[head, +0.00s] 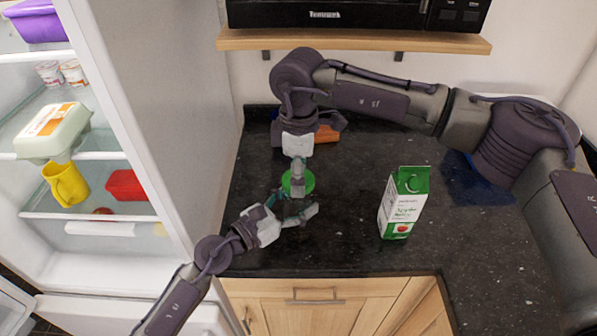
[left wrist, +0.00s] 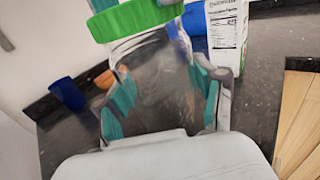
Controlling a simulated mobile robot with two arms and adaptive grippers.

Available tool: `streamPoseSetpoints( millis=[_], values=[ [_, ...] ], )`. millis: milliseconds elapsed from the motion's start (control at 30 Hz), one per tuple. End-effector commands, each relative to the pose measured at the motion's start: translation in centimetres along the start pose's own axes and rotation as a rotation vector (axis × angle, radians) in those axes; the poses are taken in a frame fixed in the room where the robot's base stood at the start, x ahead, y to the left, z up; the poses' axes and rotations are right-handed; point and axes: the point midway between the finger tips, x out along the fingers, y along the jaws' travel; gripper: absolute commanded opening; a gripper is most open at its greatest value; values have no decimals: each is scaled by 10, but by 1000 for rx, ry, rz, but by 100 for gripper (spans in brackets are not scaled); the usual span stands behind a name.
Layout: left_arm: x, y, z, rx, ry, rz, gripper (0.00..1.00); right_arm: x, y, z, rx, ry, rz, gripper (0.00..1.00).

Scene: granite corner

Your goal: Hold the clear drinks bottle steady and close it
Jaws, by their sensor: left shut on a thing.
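The clear drinks bottle (left wrist: 150,75) stands between the fingers of my left gripper (left wrist: 165,100), which is shut on its body. In the head view the bottle is mostly hidden by my left gripper (head: 293,212). A green lid (left wrist: 140,18) is at the top of the bottle; it also shows in the head view (head: 285,182). I cannot tell whether it is seated or turned tight. My right gripper (head: 298,182) comes down from above, with its fingers at the lid. Its grip on the lid is not clear.
A green and white carton (head: 403,205) stands on the dark counter (head: 350,255), right of the bottle. A blue cup (left wrist: 67,93) and an orange object (head: 326,134) are behind. The open fridge (head: 90,190) is at left. A microwave (head: 350,14) sits on a shelf (head: 350,41) above.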

Motion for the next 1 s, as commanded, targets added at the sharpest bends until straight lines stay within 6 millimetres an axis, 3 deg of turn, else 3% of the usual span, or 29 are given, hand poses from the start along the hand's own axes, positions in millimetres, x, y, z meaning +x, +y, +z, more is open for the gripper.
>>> streamPoseSetpoints(
  millis=[133,400,433,567,1000],
  values=[
    [0,0,0,1,1,-1,0,-1,0,0,112,1,2,54],
    [0,-1,0,1,1,-1,0,-1,1,0,122,1,2,54],
    [0,-1,0,1,1,-2,0,-1,1,0,122,1,2,70],
    [0,-1,0,0,1,-2,0,-1,1,0,121,1,2,92],
    [0,-1,0,0,1,-1,0,-6,1,0,119,1,2,93]
  ],
)
